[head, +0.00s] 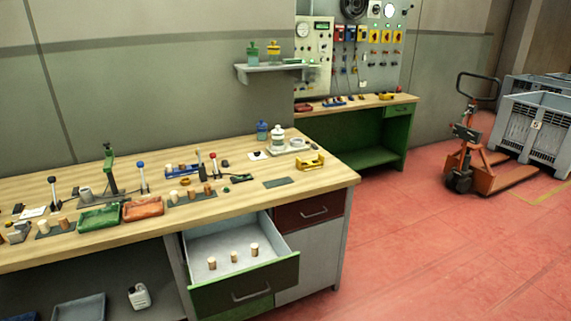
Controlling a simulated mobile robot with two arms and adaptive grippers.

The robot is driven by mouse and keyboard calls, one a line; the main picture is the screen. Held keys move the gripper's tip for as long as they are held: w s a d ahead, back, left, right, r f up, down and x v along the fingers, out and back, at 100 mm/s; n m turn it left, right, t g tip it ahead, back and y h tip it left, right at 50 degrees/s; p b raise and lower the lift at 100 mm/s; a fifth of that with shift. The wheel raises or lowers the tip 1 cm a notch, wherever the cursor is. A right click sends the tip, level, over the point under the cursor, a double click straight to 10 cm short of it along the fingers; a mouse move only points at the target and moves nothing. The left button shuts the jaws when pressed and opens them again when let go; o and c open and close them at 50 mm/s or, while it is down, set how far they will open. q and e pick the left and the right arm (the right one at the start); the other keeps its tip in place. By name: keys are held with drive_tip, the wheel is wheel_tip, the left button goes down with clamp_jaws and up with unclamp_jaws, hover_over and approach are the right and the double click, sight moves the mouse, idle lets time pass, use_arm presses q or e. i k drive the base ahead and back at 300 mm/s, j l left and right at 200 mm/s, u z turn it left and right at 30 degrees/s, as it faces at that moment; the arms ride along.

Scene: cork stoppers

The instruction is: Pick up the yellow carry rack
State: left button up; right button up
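A small yellow carry rack (311,163) stands on the wooden top of the near workbench (330,179), close to its right end. It looks upright, with nothing touching it. Another small yellow item (387,97) lies on the far green bench; it is too small to tell whether it is also a rack. Neither of my grippers is in view.
A drawer (208,244) stands open below the bench top, with three corks inside. A dark mat (278,182), a white bottle (278,139) and a green tray (100,217) are on the bench. An orange pallet truck (466,150) stands right; the red floor (430,250) is clear.

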sight(310, 162)
drive_tip(key=i+l+u, duration=0.35)
drive_tip(key=l, duration=0.2)
drive_tip(key=i+l+u, duration=0.2)
drive_tip(key=l+u, duration=0.2)
drive_tip(key=l, duration=0.25)
